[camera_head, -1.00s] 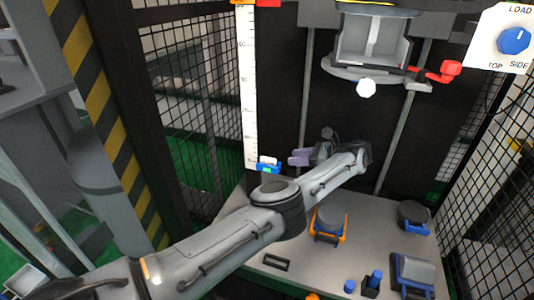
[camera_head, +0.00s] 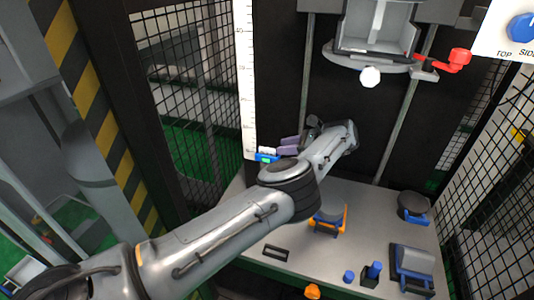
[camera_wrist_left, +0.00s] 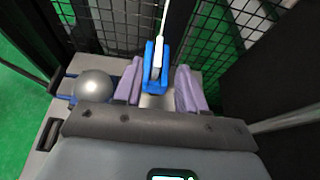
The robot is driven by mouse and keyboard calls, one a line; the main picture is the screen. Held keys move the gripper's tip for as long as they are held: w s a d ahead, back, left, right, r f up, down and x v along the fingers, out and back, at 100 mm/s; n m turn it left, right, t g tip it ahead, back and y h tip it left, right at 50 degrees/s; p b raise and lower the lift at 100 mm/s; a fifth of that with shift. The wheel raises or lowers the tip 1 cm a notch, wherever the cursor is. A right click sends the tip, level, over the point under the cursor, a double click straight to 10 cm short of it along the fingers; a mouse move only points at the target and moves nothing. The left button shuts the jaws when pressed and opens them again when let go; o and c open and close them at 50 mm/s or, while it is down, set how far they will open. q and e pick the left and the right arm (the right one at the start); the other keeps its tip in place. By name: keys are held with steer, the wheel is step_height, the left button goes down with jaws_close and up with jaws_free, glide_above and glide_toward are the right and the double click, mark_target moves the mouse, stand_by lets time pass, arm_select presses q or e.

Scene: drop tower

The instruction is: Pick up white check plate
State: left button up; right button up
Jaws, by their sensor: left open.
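A small white plate (camera_head: 267,150) stands in a blue holder (camera_head: 264,158) at the foot of the tall white ruler. In the left wrist view the white piece (camera_wrist_left: 158,56) shows between the prongs of the blue holder (camera_wrist_left: 154,84), straight ahead between my fingers. My left gripper (camera_head: 289,146) has purple fingers and is open, just right of the holder in the head view. In the wrist view the left gripper (camera_wrist_left: 160,86) has its fingers on either side of the holder, with gaps. I cannot tell whether either finger touches it. My right gripper is not in view.
The ruler (camera_head: 245,85) rises behind the holder, by the mesh fence (camera_head: 185,90). A silver ball (camera_wrist_left: 94,86) sits left of the holder in the wrist view. The grey table (camera_head: 375,205) carries several blue and orange holders. The drop carriage (camera_head: 372,45) hangs above.

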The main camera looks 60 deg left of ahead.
mark_target(271, 152)
arm_select(q)
steer(key=b+x, duration=0.2)
steer(key=x, duration=0.2)
steer(key=shift+s+a+f+b, duration=0.1)
steer(key=shift+s+a+b, duration=0.2)
steer(key=shift+s+a, duration=0.1)
steer(key=shift+d, duration=0.1)
jaws_close()
